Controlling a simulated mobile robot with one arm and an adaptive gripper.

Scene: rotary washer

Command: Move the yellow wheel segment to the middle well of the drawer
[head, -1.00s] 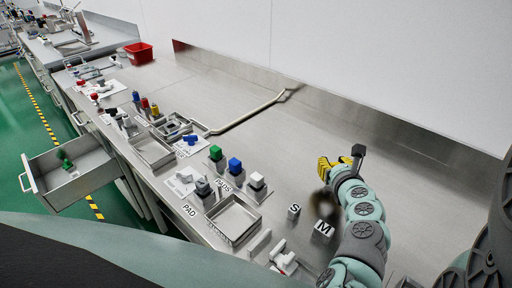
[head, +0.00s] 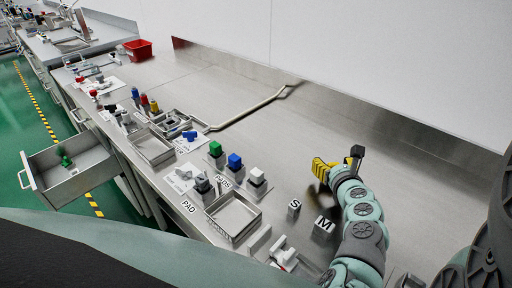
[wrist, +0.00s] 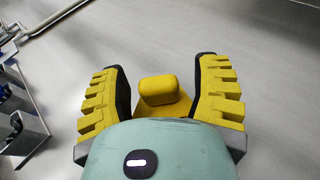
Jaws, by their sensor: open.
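My gripper (head: 322,168) has yellow ribbed fingers and hangs above the bare right part of the steel bench. In the wrist view my gripper (wrist: 160,66) is open, with its fingers wide apart and only bench beyond them. A small yellow piece (head: 154,107) stands at the end of a row with a blue and a red one, far to the left of my gripper; it may be the yellow wheel segment, but it is too small to tell. The open drawer (head: 88,177) juts out below the bench at the left and has a green piece (head: 65,158) in it. Its wells cannot be made out.
An empty metal tray (head: 234,216) and green, blue and white blocks (head: 235,166) stand between my gripper and the drawer. Blocks marked S (head: 294,207) and M (head: 324,225) are near my arm. A bent rail (head: 250,112) lies behind. The bench's back right is clear.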

